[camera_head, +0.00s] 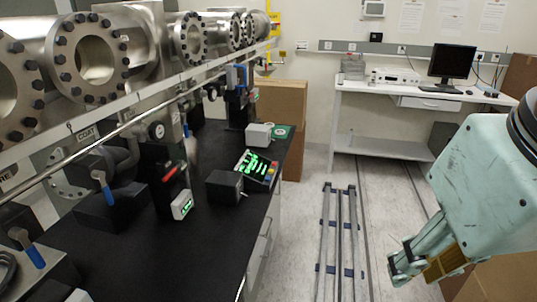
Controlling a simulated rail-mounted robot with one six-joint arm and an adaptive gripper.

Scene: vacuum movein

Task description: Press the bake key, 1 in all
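A control panel (256,167) with a bright green display lies tilted on the black bench in the middle of the view. Small coloured keys (271,172) run along its right side; they are too small to read, so I cannot tell which is the bake key. My gripper (398,270) hangs at the lower right, over the floor, well to the right of the bench and apart from the panel. Its fingers point down and left. They are seen from the side and overlap, so their opening is unclear. I see nothing held in them.
A dark box (224,187) stands just left of the panel, and a light grey box (258,134) behind it. Steel flanged chambers (95,55) and a long rail line the left. Floor rails (341,240) run between bench and gripper. A white desk (385,92) with a monitor stands behind.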

